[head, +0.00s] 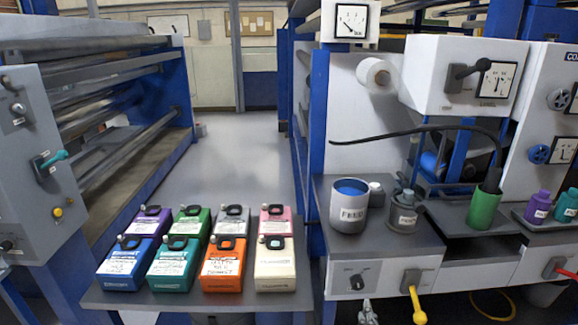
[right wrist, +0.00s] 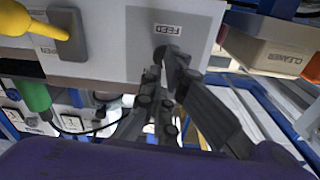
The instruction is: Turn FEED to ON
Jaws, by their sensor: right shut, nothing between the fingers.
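The FEED control is a dark rotary knob (head: 357,282) on a light grey panel at the lower middle of the head view. Its small markings are too small to read there. My right gripper (head: 368,313) is just below the knob in the head view, partly cut off by the bottom edge. In the right wrist view its dark fingers (right wrist: 166,72) are shut, empty and close to the knob, partly covering it. I cannot tell whether they touch. My left gripper is out of view.
A yellow lever (head: 414,305) sticks out right of the knob. Left of the panel, a tray (head: 190,300) bears several coloured boxes. A red-handled control (head: 562,269) is farther right.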

